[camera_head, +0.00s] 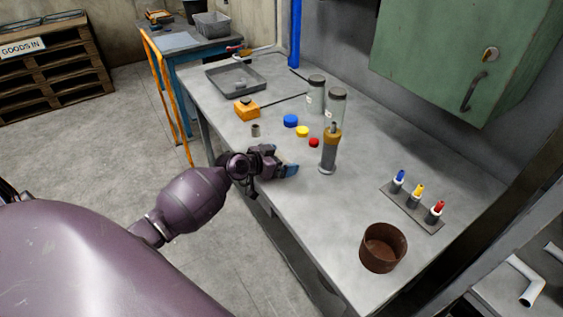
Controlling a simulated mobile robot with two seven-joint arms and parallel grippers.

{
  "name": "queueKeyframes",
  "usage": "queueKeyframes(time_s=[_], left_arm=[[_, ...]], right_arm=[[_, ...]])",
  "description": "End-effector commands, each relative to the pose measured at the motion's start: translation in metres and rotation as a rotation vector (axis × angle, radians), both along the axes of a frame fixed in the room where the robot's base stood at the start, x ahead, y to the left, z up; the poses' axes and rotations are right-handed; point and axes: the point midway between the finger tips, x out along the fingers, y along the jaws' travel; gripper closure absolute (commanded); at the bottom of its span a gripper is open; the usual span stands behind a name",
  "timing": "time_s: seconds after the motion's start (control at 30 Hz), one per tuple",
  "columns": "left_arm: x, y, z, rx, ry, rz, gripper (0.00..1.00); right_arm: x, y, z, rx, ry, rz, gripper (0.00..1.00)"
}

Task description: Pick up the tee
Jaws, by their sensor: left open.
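I cannot tell for sure which thing is the tee. A small grey-olive fitting (255,130) stands on the bench, above and left of the gripper in the picture and apart from it. A white branched pipe piece (526,282) lies on a separate surface at the far lower right. A grey cylinder with a tan collar (329,152) stands upright just right of the gripper. My right gripper is not in view.
An orange box (246,110) and a grey tray (235,80) are further back. A rack of coloured nozzles (411,208) and a brown pot (383,248) stand right. A green cabinet (455,55) hangs above.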

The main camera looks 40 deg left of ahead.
Motion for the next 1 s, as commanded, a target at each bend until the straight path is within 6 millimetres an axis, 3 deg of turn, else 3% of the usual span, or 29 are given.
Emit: queueKeyframes(time_s=[0.13, 0.5, 0.8, 1.0], left_arm=[[0.000, 0.000, 0.000, 0.000, 0.000, 0.000, 0.03], [-0.001, 0.000, 0.000, -0.001, 0.000, 0.000, 0.58], [0.000, 0.000, 0.005, -0.001, -0.002, 0.000, 0.58], [0.000, 0.001, 0.035, 0.002, -0.009, -0.001, 0.58]], right_arm=[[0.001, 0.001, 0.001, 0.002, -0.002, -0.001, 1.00], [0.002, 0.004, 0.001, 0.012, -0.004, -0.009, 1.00], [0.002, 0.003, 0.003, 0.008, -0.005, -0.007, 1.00], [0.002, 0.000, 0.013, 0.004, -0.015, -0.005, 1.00]])
